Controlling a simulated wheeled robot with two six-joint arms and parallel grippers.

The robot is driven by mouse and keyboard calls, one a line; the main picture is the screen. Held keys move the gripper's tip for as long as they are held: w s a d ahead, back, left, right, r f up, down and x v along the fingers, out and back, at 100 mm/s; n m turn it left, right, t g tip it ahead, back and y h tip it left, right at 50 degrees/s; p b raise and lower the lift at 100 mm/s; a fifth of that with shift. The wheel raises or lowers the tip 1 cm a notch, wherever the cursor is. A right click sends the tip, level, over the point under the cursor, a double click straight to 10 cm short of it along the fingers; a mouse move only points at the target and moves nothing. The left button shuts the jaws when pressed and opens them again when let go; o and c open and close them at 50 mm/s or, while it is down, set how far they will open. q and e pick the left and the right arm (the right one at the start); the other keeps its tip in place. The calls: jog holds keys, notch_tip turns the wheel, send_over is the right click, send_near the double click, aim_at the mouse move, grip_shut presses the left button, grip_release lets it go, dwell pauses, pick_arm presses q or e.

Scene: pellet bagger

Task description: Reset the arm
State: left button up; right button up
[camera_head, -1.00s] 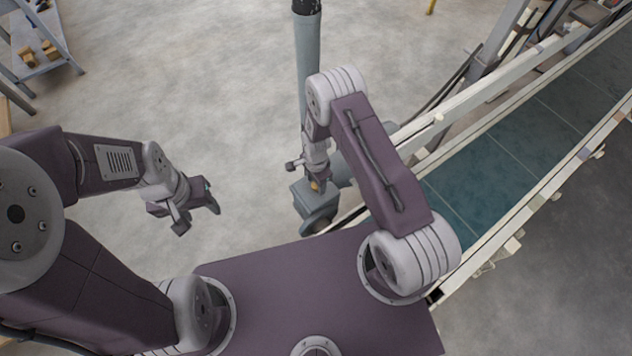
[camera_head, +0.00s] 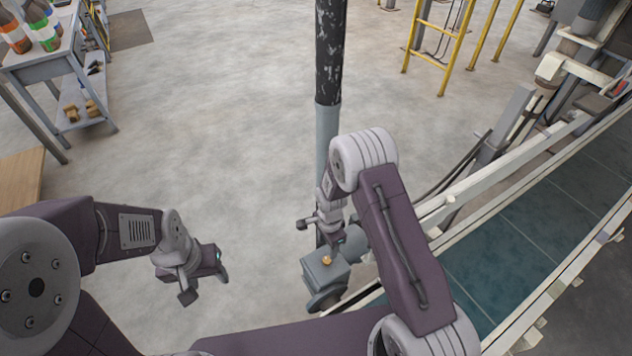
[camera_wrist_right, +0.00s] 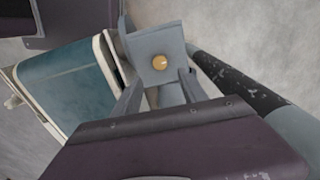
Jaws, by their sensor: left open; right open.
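My left gripper (camera_head: 208,282) is open and empty over bare floor at the left of the head view. My right arm is bent in the middle of the head view, and its gripper (camera_head: 322,236) hangs beside a grey pole. In the right wrist view the right gripper's two fingers (camera_wrist_right: 158,95) stand apart with nothing held between them. A grey box with a round orange knob (camera_wrist_right: 160,62) lies beyond the fingertips. The same grey box (camera_head: 318,275) shows just below the right gripper in the head view. I cannot tell whether they touch.
A conveyor belt (camera_head: 510,262) with cream rails runs along the right. The pole (camera_head: 328,130) stands upright in the middle. A workbench (camera_head: 50,62) with bottles is at the upper left, and a yellow ladder frame (camera_head: 432,55) is at the back. The floor between is clear.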

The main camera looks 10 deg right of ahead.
jog(key=w+d+r+t+p, duration=0.15)
jog(key=r+p, duration=0.25)
jog(key=r, duration=0.8)
jog(key=w+d+r+t+p, duration=0.15)
jog(key=r+p, duration=0.25)
jog(key=r, duration=0.8)
jog(key=s+d+r+n+p, duration=0.2)
jog(key=s+r+n, duration=0.2)
jog(key=s+r, duration=0.3)
jog(key=s+f+n+g, duration=0.1)
jog(key=s+f+n, duration=0.1)
jog(key=s+n, duration=0.7)
jog(key=shift+s+n+g, duration=0.15)
jog(key=shift+n+g, duration=0.25)
jog(key=shift+n, duration=0.1)
